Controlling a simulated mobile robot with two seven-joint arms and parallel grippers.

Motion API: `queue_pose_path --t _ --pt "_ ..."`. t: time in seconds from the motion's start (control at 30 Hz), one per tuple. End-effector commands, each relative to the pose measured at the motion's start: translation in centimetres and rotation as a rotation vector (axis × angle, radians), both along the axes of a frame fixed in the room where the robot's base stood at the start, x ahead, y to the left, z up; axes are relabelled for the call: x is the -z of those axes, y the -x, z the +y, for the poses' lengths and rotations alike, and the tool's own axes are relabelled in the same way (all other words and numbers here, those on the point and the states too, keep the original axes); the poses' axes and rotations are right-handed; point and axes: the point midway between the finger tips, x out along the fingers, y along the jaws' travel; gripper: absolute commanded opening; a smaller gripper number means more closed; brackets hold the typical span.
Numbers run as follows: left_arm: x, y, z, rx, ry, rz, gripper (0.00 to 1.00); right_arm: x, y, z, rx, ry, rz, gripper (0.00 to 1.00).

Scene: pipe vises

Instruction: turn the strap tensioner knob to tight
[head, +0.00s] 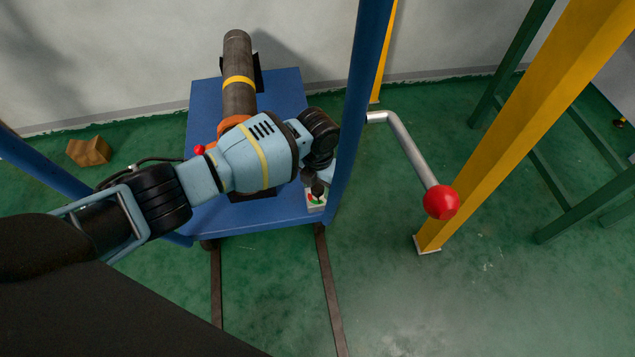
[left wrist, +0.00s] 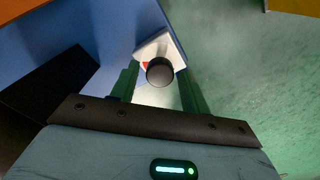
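The strap tensioner knob (head: 317,189) is a small black knob on a white plate with red and green marks (head: 316,202), at the front right corner of the blue cart. My left gripper (head: 311,174) is right above it, its fingers mostly hidden in the head view. In the left wrist view, the knob (left wrist: 159,71) lies between the two green fingers of the left gripper (left wrist: 158,72). The fingers are apart, with a small gap showing on each side of the knob. The plate's red mark (left wrist: 146,65) is partly covered by the knob. My right gripper is not in view.
The blue cart (head: 285,85) carries a grey pipe (head: 238,55) with a yellow band and an orange strap. A blue post (head: 365,80) rises close beside my left gripper. A lever with a red ball (head: 441,202) and a yellow post (head: 520,120) stand to the right.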

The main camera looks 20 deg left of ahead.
Motion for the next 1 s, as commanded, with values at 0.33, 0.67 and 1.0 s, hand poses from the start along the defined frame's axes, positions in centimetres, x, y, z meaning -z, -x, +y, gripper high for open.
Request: queue_pose_path --t 0.33,0.67,1.0 --pt "-0.1 -0.1 0.0 -0.001 0.001 -0.003 0.52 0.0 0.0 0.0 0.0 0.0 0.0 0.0" --pt "-3.5 -0.2 0.0 -0.001 0.001 -0.007 0.52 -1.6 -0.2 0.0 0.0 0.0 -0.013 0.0" --pt "-7.8 -0.1 0.0 -0.001 0.001 -0.003 0.52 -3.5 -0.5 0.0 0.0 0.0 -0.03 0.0"
